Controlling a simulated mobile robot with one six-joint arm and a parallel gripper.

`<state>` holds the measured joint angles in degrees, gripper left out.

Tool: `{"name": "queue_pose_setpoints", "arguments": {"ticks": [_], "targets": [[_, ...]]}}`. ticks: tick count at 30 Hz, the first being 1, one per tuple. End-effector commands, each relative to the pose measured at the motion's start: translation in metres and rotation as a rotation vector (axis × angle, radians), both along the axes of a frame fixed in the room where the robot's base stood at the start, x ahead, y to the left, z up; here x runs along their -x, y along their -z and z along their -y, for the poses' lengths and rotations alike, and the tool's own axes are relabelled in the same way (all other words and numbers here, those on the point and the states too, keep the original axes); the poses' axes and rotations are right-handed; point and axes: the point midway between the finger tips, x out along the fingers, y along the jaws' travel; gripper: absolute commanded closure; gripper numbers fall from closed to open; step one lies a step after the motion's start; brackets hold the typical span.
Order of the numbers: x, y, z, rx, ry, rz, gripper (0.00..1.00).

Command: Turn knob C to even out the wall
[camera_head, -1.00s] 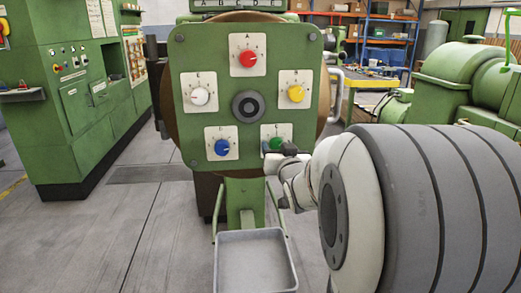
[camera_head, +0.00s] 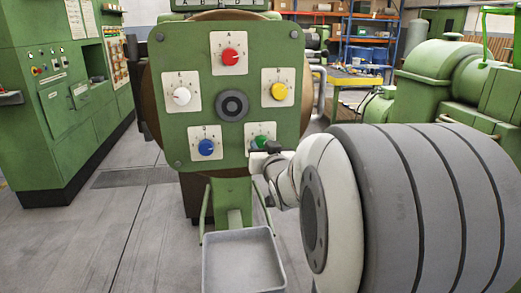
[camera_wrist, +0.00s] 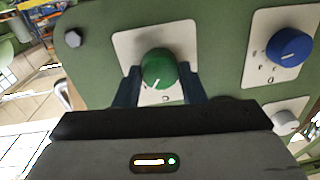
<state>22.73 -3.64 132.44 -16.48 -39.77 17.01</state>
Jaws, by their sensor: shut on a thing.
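Knob C is the green knob (camera_wrist: 158,68) on a pale square plate (camera_wrist: 155,40) at the lower right of the green die face (camera_head: 188,115). It also shows in the head view (camera_head: 262,142), partly covered by my gripper. My gripper (camera_wrist: 162,80) has one dark finger on each side of the green knob and is shut on it. A white pointer mark shows on the knob's front, low in the wrist view. The central opening (camera_head: 232,105) is a dark ring with a grey centre; its wall thickness is too small to judge.
The other knobs are red (camera_head: 233,54), yellow (camera_head: 279,91), white (camera_head: 181,96) and blue (camera_head: 206,148); the blue one (camera_wrist: 289,46) is near my gripper in the wrist view. A grey tray (camera_head: 244,262) stands below. A green cabinet (camera_head: 62,100) is at left, with clear floor between.

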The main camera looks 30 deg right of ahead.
Motion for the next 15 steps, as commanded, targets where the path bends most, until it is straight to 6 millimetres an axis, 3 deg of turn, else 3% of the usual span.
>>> {"name": "queue_pose_setpoints", "arguments": {"ticks": [15], "targets": [[-0.0001,0.0030,-0.0007,0.373,0.001,-0.096,0.86]]}}
